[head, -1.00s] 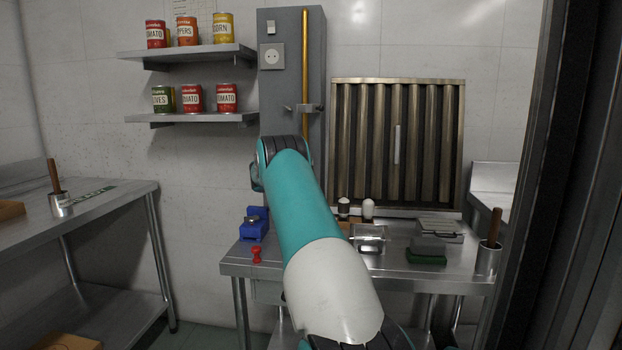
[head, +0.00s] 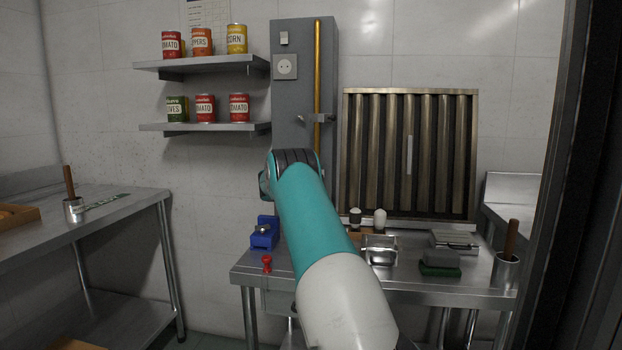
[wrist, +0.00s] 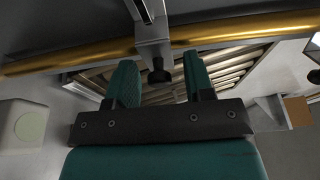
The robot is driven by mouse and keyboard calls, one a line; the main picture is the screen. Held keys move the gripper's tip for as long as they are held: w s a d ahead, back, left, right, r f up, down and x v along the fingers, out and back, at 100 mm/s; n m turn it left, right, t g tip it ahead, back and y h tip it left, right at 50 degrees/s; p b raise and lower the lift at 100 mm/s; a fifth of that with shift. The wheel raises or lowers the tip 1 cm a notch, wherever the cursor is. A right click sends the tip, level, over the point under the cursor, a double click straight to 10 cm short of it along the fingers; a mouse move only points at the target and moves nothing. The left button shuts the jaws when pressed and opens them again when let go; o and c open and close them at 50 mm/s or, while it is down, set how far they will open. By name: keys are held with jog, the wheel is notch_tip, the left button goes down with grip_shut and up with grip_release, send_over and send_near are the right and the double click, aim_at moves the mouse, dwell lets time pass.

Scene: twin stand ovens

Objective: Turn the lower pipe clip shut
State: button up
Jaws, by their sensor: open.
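A brass pipe (head: 318,70) runs upright along the grey wall column. A grey metal clip (head: 325,118) sits on it above my arm; any clip lower down is hidden behind the arm. In the wrist view the pipe (wrist: 60,62) runs across the top, and a metal clip (wrist: 153,35) crosses it. A dark knob (wrist: 159,76) on this clip shows between the fingertips. My gripper (wrist: 156,82) is open, one teal finger on each side of the knob, with gaps visible. In the head view my gripper is hidden behind my arm. I cannot tell how far the clip is turned.
A slatted metal filter (head: 408,155) leans right of the column. A steel table (head: 250,273) below holds a blue device (head: 265,233), a red knobbed piece (head: 267,264) and a steel pan (head: 380,250). Shelves with cans (head: 205,128) are on the left. A dark frame (head: 590,200) borders the right.

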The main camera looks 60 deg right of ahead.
jog(key=a+b, duration=0.4)
jog(key=a, duration=1.3)
jog(key=shift+a, duration=0.2)
